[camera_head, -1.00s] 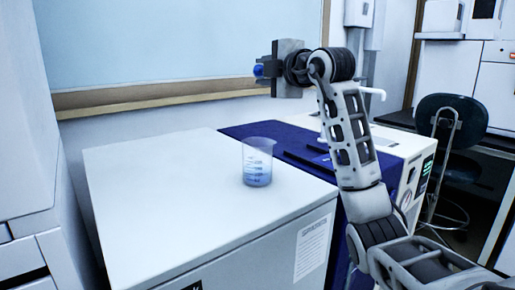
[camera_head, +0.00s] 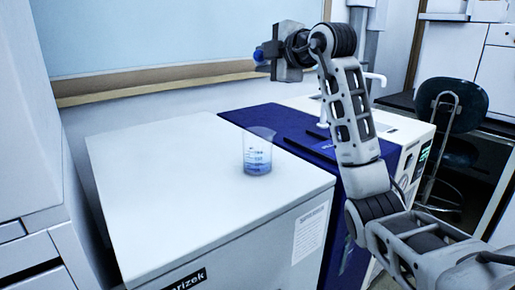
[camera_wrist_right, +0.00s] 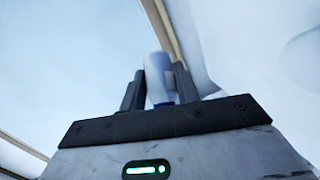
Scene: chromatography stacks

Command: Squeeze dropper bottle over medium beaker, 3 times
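The medium beaker (camera_head: 257,158) is clear, with graduation marks and a bluish tint low down. It stands upright on the white cabinet top in the head view. My right gripper (camera_head: 264,56) is raised well above the beaker's level, in front of the wall. A small blue end of the dropper bottle (camera_head: 258,55) sticks out to the left of its fingers. In the right wrist view the bottle (camera_wrist_right: 158,80), whitish with blue low down, sits between the two dark fingers, which are closed around it. Most of the bottle is hidden in the head view. My left gripper is not in view.
The white cabinet top (camera_head: 170,195) is bare around the beaker. A blue-topped instrument (camera_head: 255,117) stands just behind and right of it. A dark chair (camera_head: 452,110) is at the far right, and a tall white unit (camera_head: 30,140) stands at the left edge.

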